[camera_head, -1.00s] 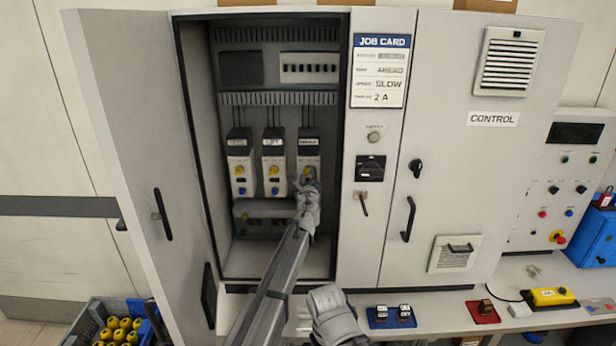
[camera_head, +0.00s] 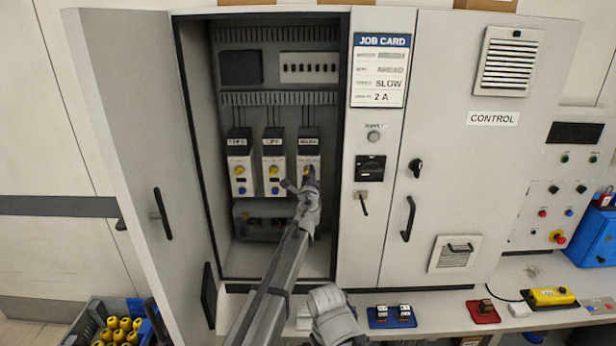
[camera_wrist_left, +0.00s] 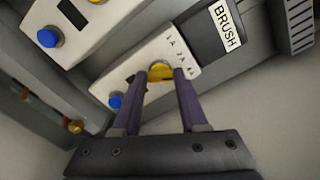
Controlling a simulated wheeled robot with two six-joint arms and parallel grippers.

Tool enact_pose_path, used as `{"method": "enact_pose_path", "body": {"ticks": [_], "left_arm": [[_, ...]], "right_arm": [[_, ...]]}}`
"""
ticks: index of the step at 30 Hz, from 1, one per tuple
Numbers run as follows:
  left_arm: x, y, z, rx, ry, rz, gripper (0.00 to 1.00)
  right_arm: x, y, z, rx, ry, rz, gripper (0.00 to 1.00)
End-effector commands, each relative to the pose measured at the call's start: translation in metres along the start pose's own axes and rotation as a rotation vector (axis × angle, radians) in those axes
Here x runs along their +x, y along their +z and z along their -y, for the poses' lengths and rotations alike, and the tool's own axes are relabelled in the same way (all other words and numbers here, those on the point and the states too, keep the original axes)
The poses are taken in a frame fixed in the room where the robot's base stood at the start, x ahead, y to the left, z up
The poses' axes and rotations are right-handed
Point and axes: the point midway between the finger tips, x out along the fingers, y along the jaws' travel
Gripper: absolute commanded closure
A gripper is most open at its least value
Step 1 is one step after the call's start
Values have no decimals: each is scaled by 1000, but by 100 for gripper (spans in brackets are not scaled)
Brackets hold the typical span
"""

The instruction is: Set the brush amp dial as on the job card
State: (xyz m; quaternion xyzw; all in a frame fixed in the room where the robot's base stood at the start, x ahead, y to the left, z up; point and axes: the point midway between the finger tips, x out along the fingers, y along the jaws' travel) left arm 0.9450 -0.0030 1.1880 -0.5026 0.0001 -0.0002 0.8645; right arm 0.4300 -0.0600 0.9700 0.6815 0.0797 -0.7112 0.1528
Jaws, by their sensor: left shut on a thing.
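The brush amp dial is a yellow knob (camera_wrist_left: 160,71) on the white front of the module labelled BRUSH (camera_wrist_left: 226,25). Marks 1A, 2A and a third, probably 4A, run beside it; its pointer is hidden. In the head view this is the rightmost of three modules (camera_head: 308,145) in the open cabinet. My left gripper (camera_head: 298,186) reaches in, and in the wrist view its two fingers (camera_wrist_left: 160,78) are shut on the dial's sides. The job card (camera_head: 380,70) reads AHEAD, SLOW and 2 A. A pale part of my right arm shows at bottom; its fingers cannot be made out.
A blue button (camera_wrist_left: 115,101) lies close to the fingers below the dial. Two neighbouring modules (camera_head: 272,165) stand to the left. The open cabinet door (camera_head: 140,150) is on the left, and the cabinet's inner right wall is close to the gripper.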

Motion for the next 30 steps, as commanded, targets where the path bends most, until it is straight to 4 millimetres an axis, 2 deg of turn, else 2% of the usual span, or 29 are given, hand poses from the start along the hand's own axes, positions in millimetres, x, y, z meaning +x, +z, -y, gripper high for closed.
{"method": "enact_pose_path", "body": {"ticks": [15, 30], "left_arm": [[0, 0, -2, -390, 1, 2, 100], [-1, 0, -2, -517, 1, 2, 100]], "right_arm": [[1, 0, 0, 0, 0, 0, 50], [2, 0, 0, 0, 0, 0, 50]]}}
